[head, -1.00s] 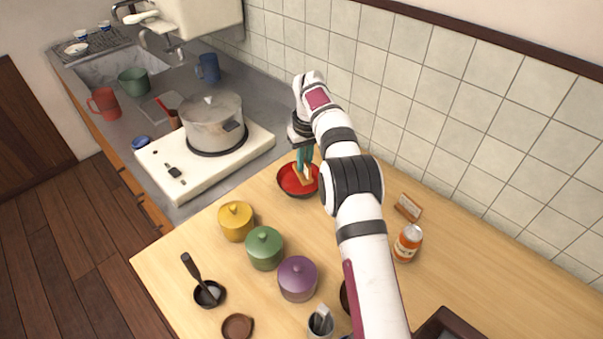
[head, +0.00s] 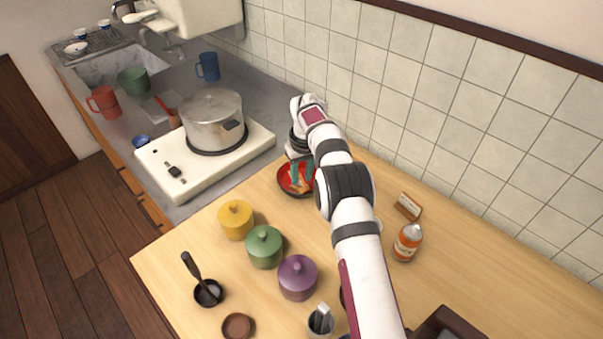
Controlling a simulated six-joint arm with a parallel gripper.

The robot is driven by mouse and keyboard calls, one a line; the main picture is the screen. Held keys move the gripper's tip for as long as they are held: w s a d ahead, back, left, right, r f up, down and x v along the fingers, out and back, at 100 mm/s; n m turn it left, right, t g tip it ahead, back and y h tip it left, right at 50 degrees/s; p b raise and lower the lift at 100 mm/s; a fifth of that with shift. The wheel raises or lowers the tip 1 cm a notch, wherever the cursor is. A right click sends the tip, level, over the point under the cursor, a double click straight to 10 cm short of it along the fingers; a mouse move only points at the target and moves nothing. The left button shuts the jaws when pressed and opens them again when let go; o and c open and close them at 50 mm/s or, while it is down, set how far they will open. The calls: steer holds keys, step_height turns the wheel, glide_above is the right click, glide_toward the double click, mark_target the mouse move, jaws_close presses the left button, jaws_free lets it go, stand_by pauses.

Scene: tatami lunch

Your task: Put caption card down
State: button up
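A small brown card (head: 408,206) that looks like the caption card stands tilted on the wooden table near the tiled wall, right of my arm. My gripper (head: 302,180) is well to its left, with its teal fingers down at the red-lined bowl (head: 283,187). The fingers look spread apart. A small tan piece (head: 299,188) shows low between them, in the bowl; my gripper partly hides it, and I cannot make out what it is.
An orange-labelled bottle (head: 407,243) stands just in front of the card. Yellow (head: 236,221), green (head: 264,247) and purple (head: 298,279) lidded pots line the table's left side. The table right of the bottle is clear.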

mark_target(303, 182)
step_height(303, 182, up, 13)
steer(key=s, duration=0.1)
steer(key=s+d+r+m, duration=0.2)
steer(key=s+d+r, duration=0.1)
steer(key=s+r, duration=0.5)
steer(key=s+d+r+m, duration=0.15)
steer(key=s+m, duration=0.25)
steer(key=s, duration=1.2)
steer(key=s+f+m, duration=0.2)
steer(key=s+f, duration=0.1)
steer(key=s, duration=0.7)
steer(key=s+d+f+m+g+y, duration=0.1)
steer(key=s+f, duration=0.3)
steer(key=s, duration=0.6)
steer(key=shift+s+d+f+m, duration=0.2)
steer(key=shift+d+m, duration=0.1)
steer(key=shift+m, duration=0.2)
